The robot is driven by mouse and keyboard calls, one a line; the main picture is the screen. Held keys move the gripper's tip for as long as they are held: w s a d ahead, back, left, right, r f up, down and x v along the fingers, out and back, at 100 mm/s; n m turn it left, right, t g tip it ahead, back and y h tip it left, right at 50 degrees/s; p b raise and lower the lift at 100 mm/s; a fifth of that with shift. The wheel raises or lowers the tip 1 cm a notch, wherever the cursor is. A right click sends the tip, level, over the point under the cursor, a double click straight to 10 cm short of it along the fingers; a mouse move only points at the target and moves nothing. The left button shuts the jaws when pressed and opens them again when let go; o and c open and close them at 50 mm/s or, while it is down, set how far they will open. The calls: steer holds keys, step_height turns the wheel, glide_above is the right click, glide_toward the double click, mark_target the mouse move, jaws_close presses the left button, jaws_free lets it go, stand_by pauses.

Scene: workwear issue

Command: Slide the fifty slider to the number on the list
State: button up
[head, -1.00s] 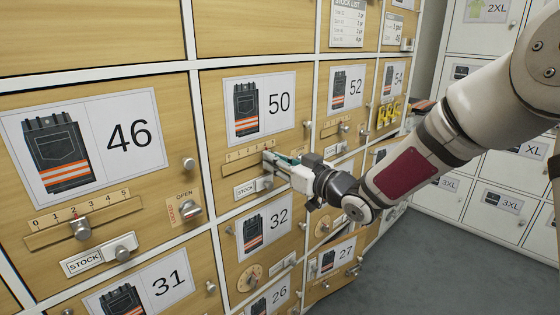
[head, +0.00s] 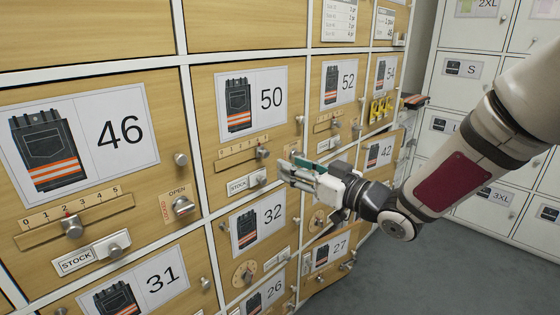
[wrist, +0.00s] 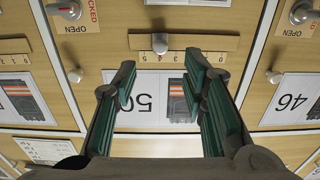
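The fifty slider is a grey knob (head: 262,153) on a wooden numbered strip (head: 235,154) under the number 50 picture. The knob stands near the strip's right end; the exact number is hard to read. The wrist view, upside down, shows the knob (wrist: 160,43) and strip (wrist: 215,43) beyond my fingers. My gripper (head: 287,172) is open and empty, apart from the door and a little right of and below the knob. Its green fingertips (wrist: 160,88) are spread in the wrist view. The stock list (head: 339,20) hangs at the top; its lines are too small to read surely.
A STOCK latch (head: 245,183) sits below the fifty strip. The 46 door has its own slider (head: 72,226) and an OPEN knob (head: 182,205). The 52 door has another slider (head: 335,123). Grey floor (head: 430,265) is clear.

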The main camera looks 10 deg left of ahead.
steer(key=v, duration=0.3)
steer(key=shift+s+d, duration=0.15)
steer(key=shift+s, duration=0.05)
